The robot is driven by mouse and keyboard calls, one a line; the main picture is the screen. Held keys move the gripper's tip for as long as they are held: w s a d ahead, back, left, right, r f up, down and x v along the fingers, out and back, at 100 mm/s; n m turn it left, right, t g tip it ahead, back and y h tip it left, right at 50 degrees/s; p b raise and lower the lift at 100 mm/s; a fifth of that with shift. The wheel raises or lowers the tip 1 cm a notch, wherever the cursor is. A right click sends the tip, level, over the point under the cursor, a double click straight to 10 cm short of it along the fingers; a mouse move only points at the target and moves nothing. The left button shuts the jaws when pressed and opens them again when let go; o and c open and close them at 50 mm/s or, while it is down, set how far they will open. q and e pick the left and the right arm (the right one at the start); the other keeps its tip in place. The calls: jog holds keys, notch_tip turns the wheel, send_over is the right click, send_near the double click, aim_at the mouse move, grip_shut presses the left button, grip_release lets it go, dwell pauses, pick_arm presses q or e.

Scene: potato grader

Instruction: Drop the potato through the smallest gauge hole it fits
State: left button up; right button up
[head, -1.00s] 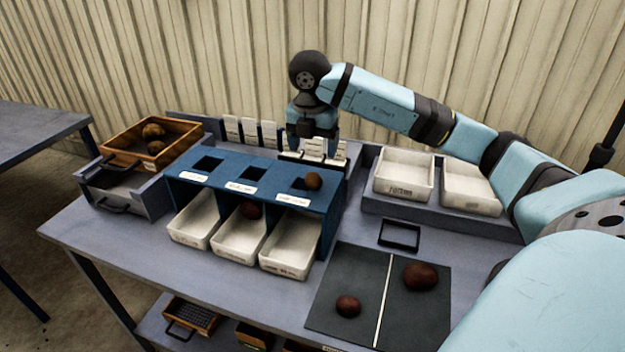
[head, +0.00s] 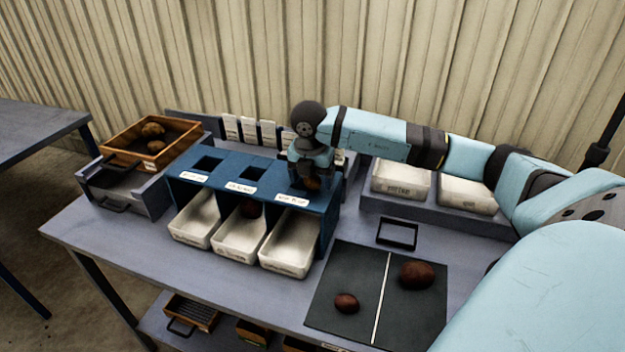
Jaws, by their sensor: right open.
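The blue gauge stand (head: 224,178) has square holes in its top and a white label before each hole. A brown potato (head: 313,184) is at the rightmost hole, partly hidden by my right gripper (head: 309,180). My right gripper points down over it and is open, with its fingers close to the potato. I cannot tell whether they touch it. White bins stand under the holes: left (head: 195,219), middle (head: 238,236) and right (head: 288,252). My left gripper is not in view.
A dark mat (head: 345,277) with a white line holds a small potato (head: 346,303) and a larger one (head: 416,275). A wooden crate (head: 122,154) with potatoes is at the left. White trays (head: 401,180) stand at the back right. White cards (head: 249,130) stand behind the stand.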

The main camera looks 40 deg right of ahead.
jog(key=c, duration=1)
